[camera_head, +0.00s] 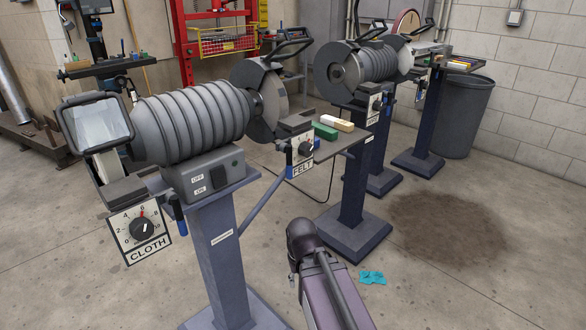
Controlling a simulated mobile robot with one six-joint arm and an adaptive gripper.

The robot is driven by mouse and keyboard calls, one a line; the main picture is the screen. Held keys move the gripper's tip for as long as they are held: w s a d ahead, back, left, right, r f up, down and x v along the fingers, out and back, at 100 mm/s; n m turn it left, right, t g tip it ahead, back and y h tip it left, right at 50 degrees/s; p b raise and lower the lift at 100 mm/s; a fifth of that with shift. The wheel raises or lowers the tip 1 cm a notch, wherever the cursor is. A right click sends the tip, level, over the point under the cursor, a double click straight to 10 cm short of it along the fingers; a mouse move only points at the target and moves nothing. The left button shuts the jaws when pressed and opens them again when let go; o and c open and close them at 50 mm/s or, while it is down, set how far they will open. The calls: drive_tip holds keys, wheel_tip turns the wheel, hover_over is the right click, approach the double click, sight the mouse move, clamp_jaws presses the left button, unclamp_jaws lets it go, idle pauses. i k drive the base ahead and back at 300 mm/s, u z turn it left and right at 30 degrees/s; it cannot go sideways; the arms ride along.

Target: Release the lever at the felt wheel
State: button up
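The felt wheel's end of the near grinder has a white dial panel labelled FELT (303,158) with a black knob. A small blue-handled lever (289,163) hangs at the left side of this panel; its exact position is hard to tell. The grey wheel guard (262,95) stands above and behind it, and hides most of the wheel. My arm rises from the bottom middle, its dark joint in front of the stand and below the FELT panel. My gripper does not show, so I cannot see what it is near.
A matching CLOTH panel (142,234) with its own blue lever (179,208) is at left. A green bar (325,131) and cream bar (336,123) lie on the shelf by the felt end. Another grinder (358,66) stands behind right. A cyan cloth (372,278) lies on the floor.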

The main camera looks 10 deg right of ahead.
sight(288, 148)
drive_tip(key=z, duration=0.65)
drive_tip(key=k, duration=0.7)
drive_tip(key=u, duration=0.4)
